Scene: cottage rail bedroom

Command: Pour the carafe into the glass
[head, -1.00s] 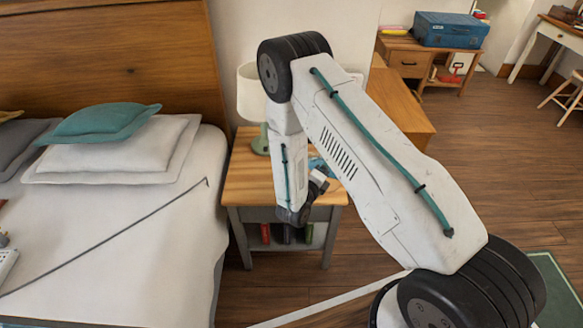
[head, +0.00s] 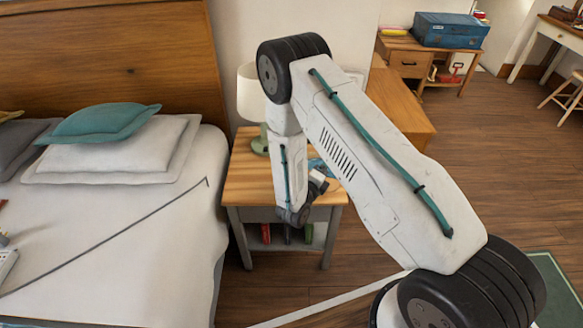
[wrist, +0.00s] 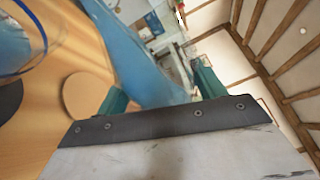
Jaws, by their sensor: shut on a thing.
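In the wrist view my gripper (wrist: 158,95) has its two teal fingers on either side of a translucent blue vessel, which I take to be the carafe (wrist: 145,55). It is shut on it. The carafe runs slantwise up the picture; its exact tilt I cannot tell. A clear vessel with a blue rim (wrist: 42,62), probably the glass, is cut off at the upper left, close to the carafe. In the head view my gripper (head: 318,184) is over the nightstand (head: 245,185), mostly hidden by my arm. Only a blue patch shows beside it.
A round cork-coloured disc (wrist: 88,96) and a dark disc (wrist: 8,100) lie on the wood top. A lamp (head: 252,95) stands at the nightstand's back left. The bed (head: 120,240) is close on the left. Open floor (head: 490,150) lies to the right.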

